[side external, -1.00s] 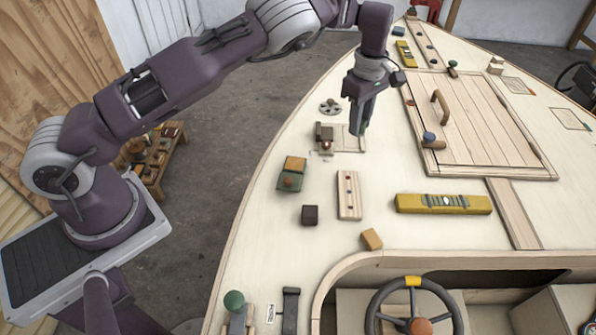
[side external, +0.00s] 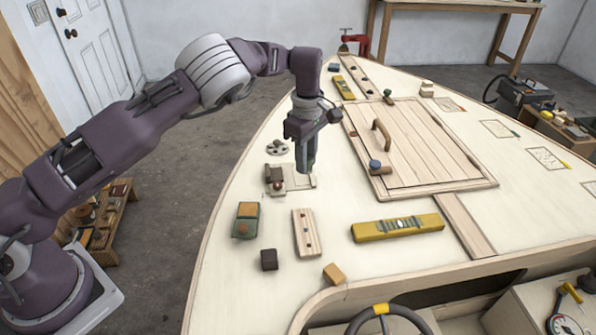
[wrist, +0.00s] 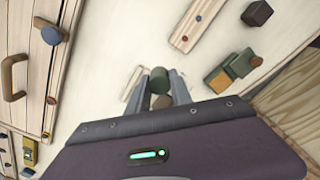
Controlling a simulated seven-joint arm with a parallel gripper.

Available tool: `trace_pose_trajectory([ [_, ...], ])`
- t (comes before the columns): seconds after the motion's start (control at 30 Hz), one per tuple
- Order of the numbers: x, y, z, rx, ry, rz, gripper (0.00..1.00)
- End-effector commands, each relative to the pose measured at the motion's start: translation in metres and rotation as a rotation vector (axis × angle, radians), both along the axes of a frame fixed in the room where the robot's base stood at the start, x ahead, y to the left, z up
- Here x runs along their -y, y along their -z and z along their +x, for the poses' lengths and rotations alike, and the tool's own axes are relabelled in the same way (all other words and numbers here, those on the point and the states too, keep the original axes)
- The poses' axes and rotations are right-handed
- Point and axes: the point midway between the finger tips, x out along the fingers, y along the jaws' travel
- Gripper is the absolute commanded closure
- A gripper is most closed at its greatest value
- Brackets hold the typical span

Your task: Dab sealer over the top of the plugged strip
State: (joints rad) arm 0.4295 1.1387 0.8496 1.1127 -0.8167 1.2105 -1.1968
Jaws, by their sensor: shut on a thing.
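The pale wooden strip (side external: 307,233) lies flat on the deck, with small round dark and reddish plugs along its top. Its end also shows at the top of the wrist view (wrist: 203,14), with one blue and one reddish plug. My gripper (side external: 306,168) points down above the right end of a pale tray (side external: 300,181), behind the strip in the side view. In the wrist view its fingers (wrist: 162,92) are shut on a dark green cylinder (wrist: 159,78). I cannot tell whether this piece touches the tray.
A brown block (side external: 274,174) with a reddish knob sits at the tray's left. A green-and-orange block pair (side external: 246,219), a dark cube (side external: 269,259), an orange block (side external: 334,273) and a yellow level (side external: 398,227) lie around the strip. A handled hatch (side external: 425,150) is to the right.

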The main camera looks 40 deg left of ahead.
Motion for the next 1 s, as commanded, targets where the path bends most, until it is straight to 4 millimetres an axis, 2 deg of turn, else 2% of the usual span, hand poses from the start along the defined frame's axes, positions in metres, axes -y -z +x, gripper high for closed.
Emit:
trace_pose_trajectory([
  [0.27,-0.006,-0.001,-0.005,0.003,-0.052,-0.004,1.0],
  [0.37,-0.022,-0.002,-0.022,0.01,-0.197,-0.014,1.0],
  [0.5,-0.051,-0.001,-0.062,0.016,-0.459,-0.02,1.0],
  [0.7,-0.077,0.003,-0.119,0.006,-0.726,-0.006,1.0],
  [0.8,-0.081,0.006,-0.131,0.002,-0.778,-0.002,1.0],
  [1.0,-0.082,0.027,-0.134,-0.001,-0.789,0.001,1.0],
])
